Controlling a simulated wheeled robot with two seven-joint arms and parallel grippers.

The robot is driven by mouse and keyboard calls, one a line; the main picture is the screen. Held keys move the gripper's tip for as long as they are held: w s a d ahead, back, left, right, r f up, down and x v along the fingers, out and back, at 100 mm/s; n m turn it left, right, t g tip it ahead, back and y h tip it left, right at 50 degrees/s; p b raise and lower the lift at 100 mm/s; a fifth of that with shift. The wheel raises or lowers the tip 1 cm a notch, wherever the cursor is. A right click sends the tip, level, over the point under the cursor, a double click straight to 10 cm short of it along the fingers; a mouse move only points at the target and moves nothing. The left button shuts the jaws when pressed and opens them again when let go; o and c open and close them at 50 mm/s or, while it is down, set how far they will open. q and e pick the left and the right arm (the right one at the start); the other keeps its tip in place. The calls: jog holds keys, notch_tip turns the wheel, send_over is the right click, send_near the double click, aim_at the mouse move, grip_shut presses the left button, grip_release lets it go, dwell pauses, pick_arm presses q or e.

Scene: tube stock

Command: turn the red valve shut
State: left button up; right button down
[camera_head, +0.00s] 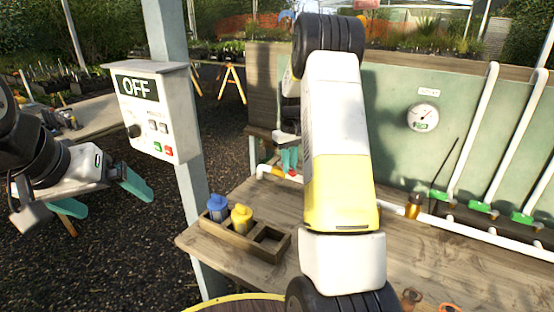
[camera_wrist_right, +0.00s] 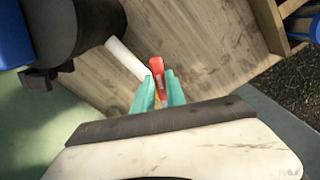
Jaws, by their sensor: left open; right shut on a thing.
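The red valve's handle (camera_wrist_right: 158,80) shows between the teal fingers of my right gripper (camera_wrist_right: 158,92) in the right wrist view. The fingers are shut on it. It stands at the end of a short white pipe (camera_wrist_right: 126,58) over the wooden bench. In the head view my right gripper (camera_head: 289,158) is at the bench's far left part, with a small bit of the red valve (camera_head: 292,172) just below its fingertips. My right arm hides much of that area. My left gripper (camera_head: 103,195) is open and empty at the left, off the bench.
A wooden tray (camera_head: 238,240) with a blue-capped and a yellow-capped bottle stands at the bench's near left. A control box (camera_head: 150,110) reading OFF hangs on a post (camera_head: 172,50). White pipes with green valves (camera_head: 448,196) and a gauge (camera_head: 423,117) are at the right.

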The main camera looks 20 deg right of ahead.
jog(key=w+a+m, duration=0.2)
jog(key=a+m, duration=0.4)
jog(key=m, duration=0.6)
jog(key=shift+a, duration=0.1)
dwell(0.6)
jog(key=c, duration=1.4)
grip_release()
jog(key=shift+o, duration=0.2)
notch_tip(320, 180, up, 8)
jog(key=shift+f, duration=0.15)
